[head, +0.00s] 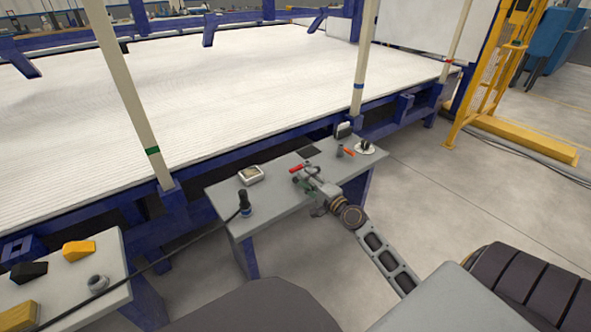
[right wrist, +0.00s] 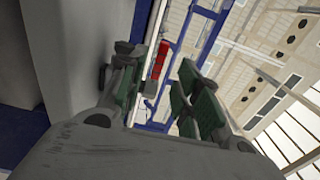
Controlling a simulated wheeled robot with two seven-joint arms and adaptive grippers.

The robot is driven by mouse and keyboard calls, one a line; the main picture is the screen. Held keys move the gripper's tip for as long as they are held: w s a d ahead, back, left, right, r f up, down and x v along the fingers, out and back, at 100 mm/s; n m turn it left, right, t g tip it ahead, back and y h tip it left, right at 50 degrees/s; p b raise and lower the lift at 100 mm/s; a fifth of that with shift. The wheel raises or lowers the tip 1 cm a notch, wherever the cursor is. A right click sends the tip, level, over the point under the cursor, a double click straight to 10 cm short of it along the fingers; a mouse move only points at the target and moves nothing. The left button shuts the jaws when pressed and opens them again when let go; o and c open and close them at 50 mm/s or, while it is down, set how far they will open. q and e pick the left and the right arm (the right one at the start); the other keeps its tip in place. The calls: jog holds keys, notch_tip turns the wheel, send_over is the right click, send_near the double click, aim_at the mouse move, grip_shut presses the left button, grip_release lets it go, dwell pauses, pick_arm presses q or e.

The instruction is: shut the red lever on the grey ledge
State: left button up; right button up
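The grey ledge (head: 275,205) is a small table beside the white ribbed bed. A red lever (head: 296,169) shows on it, just beyond my right gripper's fingertips. My right gripper (head: 304,177) is low over the ledge. In the right wrist view the green-padded fingers (right wrist: 160,88) are apart with nothing held between them. The red lever (right wrist: 160,60) shows there as a bar beyond the fingers, nearer the left finger. I cannot tell whether a finger touches it. The lever's base is partly hidden by the gripper. My left gripper is not in view.
On the ledge are a square gauge-like device (head: 250,175), a black joystick (head: 245,203) with a cable, and an orange-red piece (head: 349,152) beside a small grey cylinder. A round white-based part (head: 366,147) is at the right end. Upright poles (head: 363,70) stand behind.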

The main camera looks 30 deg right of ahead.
aim_at(295, 168)
jog(key=shift+w+a, duration=0.15)
jog(key=shift+w, duration=1.65)
jog(key=shift+w+a, duration=0.15)
jog(key=shift+w, duration=1.6)
grip_shut()
